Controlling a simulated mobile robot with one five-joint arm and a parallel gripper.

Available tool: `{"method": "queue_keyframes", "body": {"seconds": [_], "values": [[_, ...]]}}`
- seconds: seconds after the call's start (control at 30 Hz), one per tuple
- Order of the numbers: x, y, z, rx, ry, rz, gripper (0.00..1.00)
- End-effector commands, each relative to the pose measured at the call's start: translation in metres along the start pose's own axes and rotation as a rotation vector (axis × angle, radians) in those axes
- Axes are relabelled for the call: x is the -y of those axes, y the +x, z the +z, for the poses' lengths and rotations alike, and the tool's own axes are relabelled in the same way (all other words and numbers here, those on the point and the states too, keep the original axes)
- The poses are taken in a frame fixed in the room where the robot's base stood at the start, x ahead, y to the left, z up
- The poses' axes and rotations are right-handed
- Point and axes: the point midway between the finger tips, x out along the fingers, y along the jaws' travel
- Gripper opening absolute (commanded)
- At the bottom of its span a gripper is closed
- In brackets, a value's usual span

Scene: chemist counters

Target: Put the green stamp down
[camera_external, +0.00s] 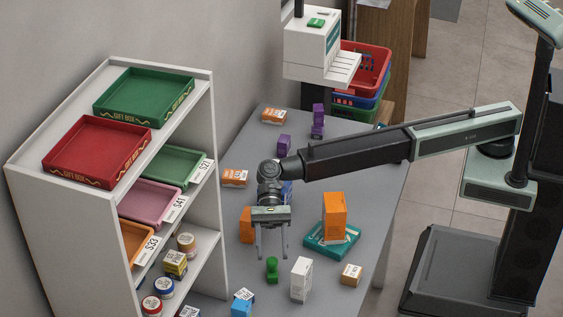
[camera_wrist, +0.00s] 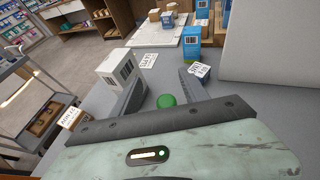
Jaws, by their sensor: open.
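The green stamp (camera_external: 271,268) stands upright on the grey counter (camera_external: 335,270) near its front. My gripper (camera_external: 272,254) is open, with its two fingers pointing down around or just above the stamp. In the wrist view the stamp's round green top (camera_wrist: 166,101) shows between the open fingers (camera_wrist: 160,92), apart from both as far as I can see. The lower part of the stamp is hidden there by my gripper body.
A white shelf (camera_external: 207,170) with trays bounds the left.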

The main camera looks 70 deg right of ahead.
Motion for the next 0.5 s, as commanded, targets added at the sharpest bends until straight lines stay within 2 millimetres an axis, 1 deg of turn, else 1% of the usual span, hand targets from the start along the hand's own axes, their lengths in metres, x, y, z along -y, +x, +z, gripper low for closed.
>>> {"method": "queue_keyframes", "body": {"seconds": [0.03, 0.1, 0.5], "values": [[-0.006, -0.016, -0.004, -0.001, 0.006, -0.014, 0.52], [-0.011, -0.032, -0.007, -0.001, 0.012, -0.029, 0.52], [-0.041, -0.118, -0.018, -0.001, 0.047, -0.115, 0.52]]}}
